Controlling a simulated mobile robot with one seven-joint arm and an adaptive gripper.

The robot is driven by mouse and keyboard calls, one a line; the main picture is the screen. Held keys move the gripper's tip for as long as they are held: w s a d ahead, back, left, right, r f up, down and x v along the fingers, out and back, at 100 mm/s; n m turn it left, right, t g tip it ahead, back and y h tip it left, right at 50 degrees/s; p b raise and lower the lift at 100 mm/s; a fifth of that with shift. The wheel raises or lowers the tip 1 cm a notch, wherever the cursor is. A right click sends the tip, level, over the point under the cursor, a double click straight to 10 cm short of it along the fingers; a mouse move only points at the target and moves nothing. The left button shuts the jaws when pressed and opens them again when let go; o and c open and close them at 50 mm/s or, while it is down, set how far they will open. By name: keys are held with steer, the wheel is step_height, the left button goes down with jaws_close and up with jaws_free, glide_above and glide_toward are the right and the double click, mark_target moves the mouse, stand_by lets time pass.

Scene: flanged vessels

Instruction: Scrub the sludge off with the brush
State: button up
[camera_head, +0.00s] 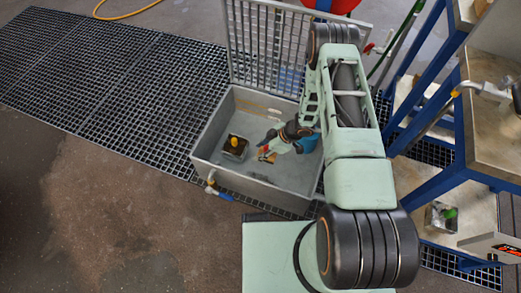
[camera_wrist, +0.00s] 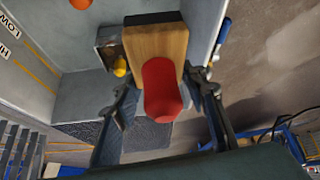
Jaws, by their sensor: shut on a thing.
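The brush has a wooden block and a red handle. In the wrist view the brush (camera_wrist: 155,48) sits between the fingers of my gripper (camera_wrist: 164,90), which is shut on it at the red handle. In the head view my gripper (camera_head: 270,149) reaches down inside a grey tub (camera_head: 208,140), with the brush (camera_head: 265,156) small below it. No patch of sludge can be clearly made out.
A small square metal box (camera_head: 235,148) with a yellow knob stands inside the tub, left of my gripper. A blue object (camera_head: 307,143) is at its right. The barred lid (camera_head: 245,45) stands raised behind. A blue-framed bench (camera_head: 458,110) is at right.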

steer(key=shift+f+b, duration=5.45)
steer(key=shift+f, duration=6.8)
steer(key=shift+f, duration=0.3)
